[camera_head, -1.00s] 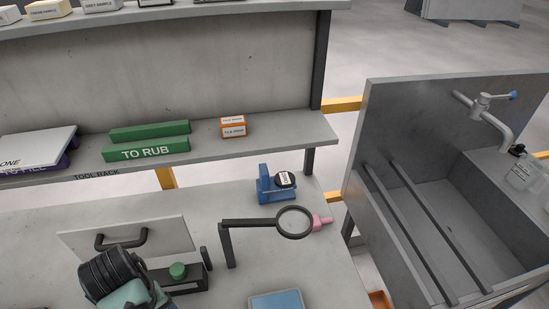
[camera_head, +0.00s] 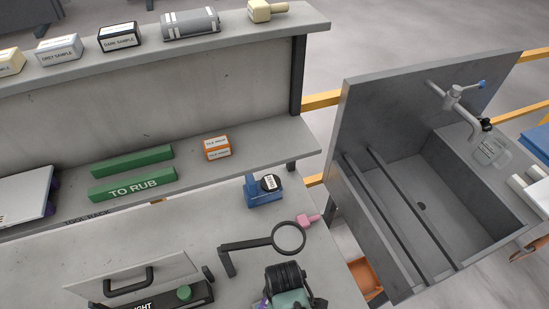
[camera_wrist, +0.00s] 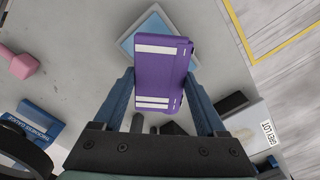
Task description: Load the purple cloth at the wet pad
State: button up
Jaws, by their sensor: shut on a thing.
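The purple cloth (camera_wrist: 163,75), a folded block with white bands, sits between the two blue fingers of my gripper (camera_wrist: 160,80) in the wrist view. My gripper is shut on it. A light blue square pad (camera_wrist: 131,46), which looks like the wet pad, lies on the bench beyond the cloth and is partly covered by it. I cannot tell whether cloth and pad touch. In the head view my wrist (camera_head: 287,280) is at the bottom, with a sliver of purple (camera_head: 263,303) at its left. The fingertips and the pad are hidden there.
A magnifier (camera_head: 289,238) on a stand, a pink object (camera_head: 308,219) and a blue gauge (camera_head: 264,192) stand close to my wrist. A GREY LOT box (camera_wrist: 250,122) is right of my fingers. A sink (camera_head: 410,185) lies to the right, beyond the bench edge.

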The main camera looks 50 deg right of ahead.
jog(key=shift+f+b, duration=2.65)
jog(key=shift+f, duration=0.15)
jog(key=shift+f, duration=0.35)
jog(key=shift+s+a+f, duration=0.1)
jog(key=shift+s+f, duration=0.05)
jog(key=shift+f, duration=0.05)
jog(key=shift+r, duration=0.15)
notch_tip(320, 180, up, 7)
jog(key=p, duration=0.7)
dwell(1.1)
